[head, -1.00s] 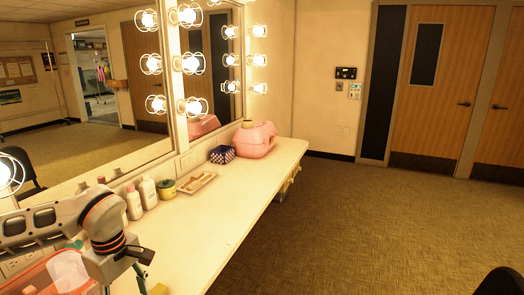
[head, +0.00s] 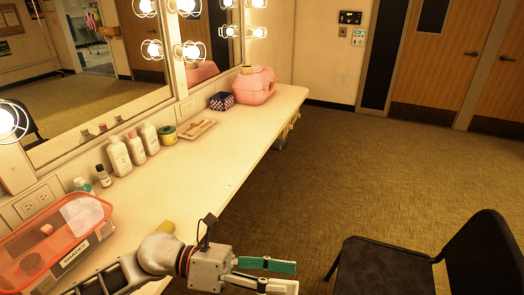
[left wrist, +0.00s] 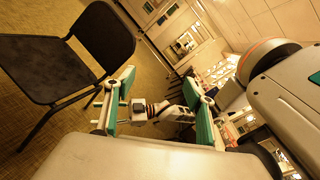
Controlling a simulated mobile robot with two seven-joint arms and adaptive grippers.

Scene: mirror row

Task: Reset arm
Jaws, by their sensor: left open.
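My left gripper (head: 283,277) reaches in low at the bottom middle of the head view, beyond the counter's front edge and over the carpet side. Its green-padded fingers are apart with nothing between them. In the left wrist view the two fingers (left wrist: 160,108) also stand apart.
The counter (head: 222,150) holds an orange bin (head: 62,262), several bottles (head: 136,146), a small tray (head: 196,129), a checkered box (head: 221,101) and a pink case (head: 256,84). A black chair (head: 385,268) stands right of the gripper. Carpet behind it is clear.

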